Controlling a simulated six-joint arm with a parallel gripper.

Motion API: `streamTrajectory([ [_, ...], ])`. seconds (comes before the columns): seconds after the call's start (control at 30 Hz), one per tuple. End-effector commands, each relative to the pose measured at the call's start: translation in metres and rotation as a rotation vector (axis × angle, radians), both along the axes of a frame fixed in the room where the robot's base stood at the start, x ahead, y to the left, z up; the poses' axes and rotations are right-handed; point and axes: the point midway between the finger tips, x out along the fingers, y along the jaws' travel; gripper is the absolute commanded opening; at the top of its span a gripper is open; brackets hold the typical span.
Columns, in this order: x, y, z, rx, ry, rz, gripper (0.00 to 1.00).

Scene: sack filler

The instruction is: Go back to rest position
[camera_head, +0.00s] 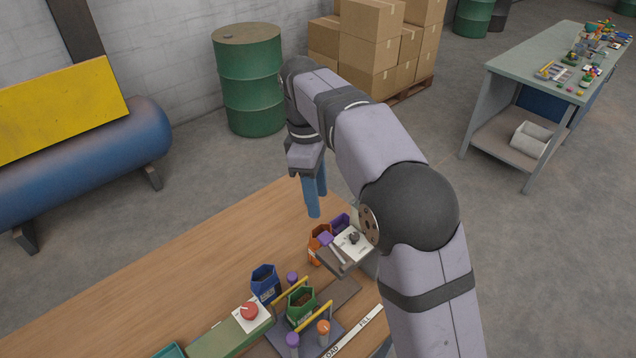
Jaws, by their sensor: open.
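My gripper (317,190) has two blue fingers pointing down. It hangs above the far right part of the wooden table (170,270). The fingers stand apart with nothing between them, and the gripper is open. Below and nearer are an orange open container (318,238) and a purple one (341,220). A blue open container (265,283) and a green open container (301,303) stand nearer on the table, both with dark brown contents. My arm hides part of the table's right side.
A white panel with a dark knob (354,237) stands by the orange container. A red button (249,311) sits on a green box. Yellow bars (314,317) and purple knobs surround the green container. The table's left half is bare. A green drum (250,80) and cardboard boxes (372,50) stand behind.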

Motion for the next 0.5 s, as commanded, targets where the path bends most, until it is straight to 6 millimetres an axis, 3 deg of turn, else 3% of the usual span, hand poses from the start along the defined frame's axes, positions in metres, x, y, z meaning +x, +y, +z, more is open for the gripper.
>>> streamTrajectory([
  [0.27, -0.003, -0.008, -0.006, 0.002, -0.003, -0.038, 0.42],
  [0.5, -0.020, -0.047, -0.039, 0.012, -0.022, -0.260, 0.42],
])
